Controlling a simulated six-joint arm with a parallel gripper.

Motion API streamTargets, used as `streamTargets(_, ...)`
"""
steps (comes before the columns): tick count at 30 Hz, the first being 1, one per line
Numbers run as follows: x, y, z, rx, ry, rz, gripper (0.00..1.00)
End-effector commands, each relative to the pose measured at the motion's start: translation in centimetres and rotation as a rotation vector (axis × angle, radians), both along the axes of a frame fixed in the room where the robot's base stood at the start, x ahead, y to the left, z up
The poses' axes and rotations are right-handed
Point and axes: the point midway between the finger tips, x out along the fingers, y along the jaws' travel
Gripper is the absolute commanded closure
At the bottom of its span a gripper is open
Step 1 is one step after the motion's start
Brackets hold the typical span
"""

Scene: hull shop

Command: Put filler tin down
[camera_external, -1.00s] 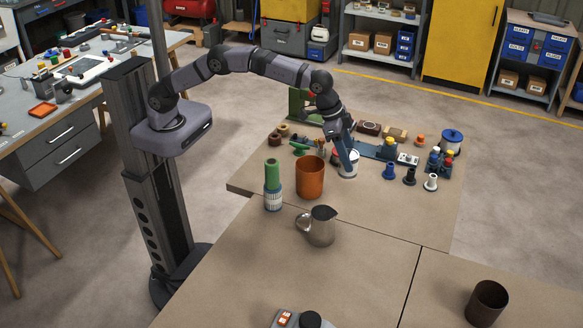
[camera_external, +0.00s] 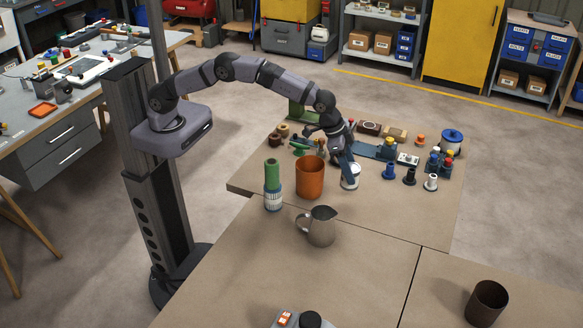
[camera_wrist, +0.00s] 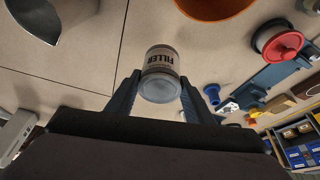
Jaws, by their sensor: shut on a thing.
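The filler tin (camera_external: 350,181) is a small pale tin just right of the orange pot. In the wrist view the filler tin (camera_wrist: 160,62), with FILLER on its label, sits between the two dark fingers. My gripper (camera_external: 347,167) reaches down from above and is shut on the tin; it also shows in the wrist view (camera_wrist: 158,95). The tin looks about upright over or on the brown table (camera_external: 370,222). I cannot tell whether its base touches the table. The fingers hide part of the tin in the external view.
The orange pot (camera_external: 310,180) stands close left of the tin. A green-topped bottle (camera_external: 272,187) and a metal jug (camera_external: 320,228) stand further left and in front. Small spools (camera_external: 409,177) and blue fixtures lie right and behind. The table in front of the tin is clear.

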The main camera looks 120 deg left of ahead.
Motion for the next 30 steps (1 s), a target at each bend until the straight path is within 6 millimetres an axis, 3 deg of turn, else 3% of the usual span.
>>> streamTargets(7,0.0,0.0,-3.2,0.000,-0.001,0.000,0.84)
streamTargets(16,0.1,0.0,-4.1,0.001,-0.003,0.000,0.84)
streamTargets(25,0.0,0.0,-7.2,0.000,-0.001,0.000,0.84)
streamTargets(30,0.1,0.0,-7.5,0.001,-0.004,0.000,0.84)
